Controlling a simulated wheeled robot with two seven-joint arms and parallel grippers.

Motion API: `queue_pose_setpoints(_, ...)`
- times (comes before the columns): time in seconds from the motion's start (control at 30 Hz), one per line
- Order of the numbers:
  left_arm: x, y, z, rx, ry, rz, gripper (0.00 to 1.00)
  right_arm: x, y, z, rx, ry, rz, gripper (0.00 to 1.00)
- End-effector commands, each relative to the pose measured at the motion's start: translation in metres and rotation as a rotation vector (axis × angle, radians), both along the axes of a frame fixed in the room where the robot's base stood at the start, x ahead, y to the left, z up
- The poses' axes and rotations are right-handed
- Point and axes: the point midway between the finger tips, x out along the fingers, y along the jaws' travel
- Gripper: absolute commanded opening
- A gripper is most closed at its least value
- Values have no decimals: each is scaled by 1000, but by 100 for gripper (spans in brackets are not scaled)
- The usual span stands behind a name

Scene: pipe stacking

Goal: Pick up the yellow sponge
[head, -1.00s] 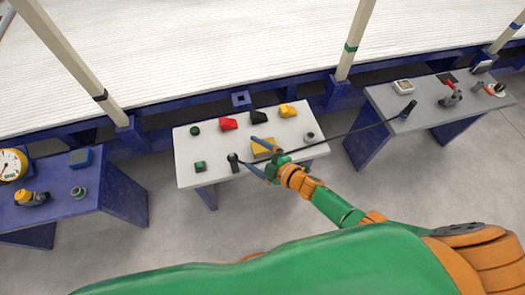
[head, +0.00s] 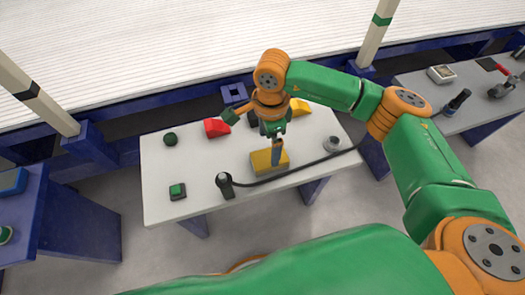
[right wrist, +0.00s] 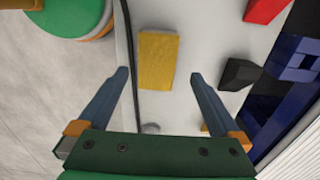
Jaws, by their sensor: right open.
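The yellow sponge (head: 260,167) is a rectangular block lying on the white table (head: 215,208), near the front edge. It also shows in the right wrist view (right wrist: 158,60). My right gripper (head: 277,161) points down over the sponge and partly covers it in the head view. In the right wrist view my right gripper (right wrist: 159,76) is open, with its two blue-grey fingers apart and nothing between the tips. The sponge appears just beyond the tips, roughly between them. The exact height gap is hard to tell. My left gripper is not in view.
A black cable runs across the table beside the sponge, from a black handheld device (head: 226,185). Red (head: 216,127) and yellow (head: 300,106) blocks lie behind. A grey table (head: 455,122) stands right.

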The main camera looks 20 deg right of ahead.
Motion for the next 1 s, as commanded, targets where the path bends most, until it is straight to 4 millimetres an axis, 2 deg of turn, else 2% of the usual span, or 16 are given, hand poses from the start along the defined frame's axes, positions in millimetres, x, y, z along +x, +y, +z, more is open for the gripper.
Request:
queue_pose_setpoints(0.03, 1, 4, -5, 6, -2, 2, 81, 0, -1, -7, -7, -3, 2, 100)
queue_pose_setpoints(0.17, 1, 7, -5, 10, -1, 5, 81, 0, -2, -22, -8, 0, 3, 100)
queue_pose_setpoints(0.27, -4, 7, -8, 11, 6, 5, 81, -1, -3, -42, -7, 2, 0, 100)
queue_pose_setpoints(0.4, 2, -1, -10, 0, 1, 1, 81, 0, -2, -66, -5, 0, 2, 100)
queue_pose_setpoints(0.67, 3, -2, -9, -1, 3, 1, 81, 0, -2, -71, -4, -1, 1, 100)
queue_pose_setpoints(0.97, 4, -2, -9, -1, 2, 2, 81, 0, -2, -71, -4, -1, 1, 22)
queue_pose_setpoints(1.0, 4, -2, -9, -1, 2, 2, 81, 0, -2, -71, -4, -1, 1, 21)
